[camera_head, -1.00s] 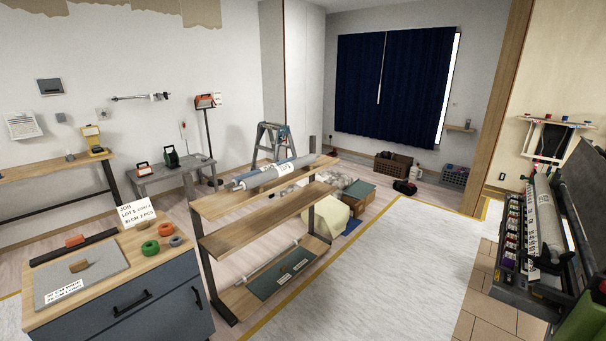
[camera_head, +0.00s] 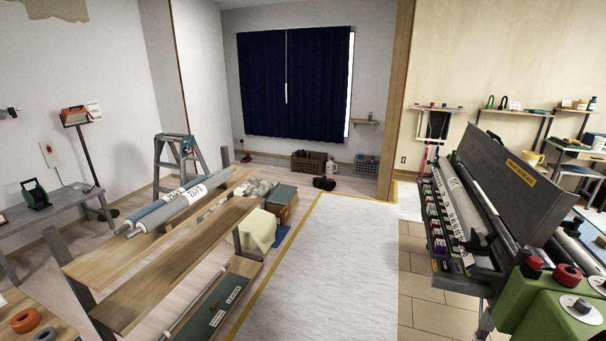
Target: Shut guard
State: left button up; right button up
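The guard (camera_head: 513,185) is a long dark grey panel with a yellow label, on the wallpaper paster at the right. It stands raised and tilted, so the machine lies open beneath it. A roll of white printed wallpaper (camera_head: 462,206) lies along the machine in front of the guard. The machine's green end housing (camera_head: 548,310) carries red knobs and a white dial. Neither of my grippers shows in the head view.
A wooden shelf rack (camera_head: 150,265) with wallpaper rolls on top stands at the left. A pale floor sheet (camera_head: 330,265) with yellow edges lies clear between rack and machine. A stepladder (camera_head: 178,160), crates and a toolbox stand farther back. A workbench (camera_head: 575,150) stands behind the machine.

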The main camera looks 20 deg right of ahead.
aim_at(529, 203)
jog(key=i+z, duration=0.2)
jog(key=z, duration=0.25)
jog(key=i+z, duration=0.2)
jog(key=z, duration=0.2)
jog(key=i+j+z, duration=0.15)
jog(key=z, duration=0.3)
jog(key=i+j+z, duration=0.2)
jog(key=z, duration=0.25)
jog(key=i+j+z, duration=0.4)
jog(key=k+l, duration=0.1)
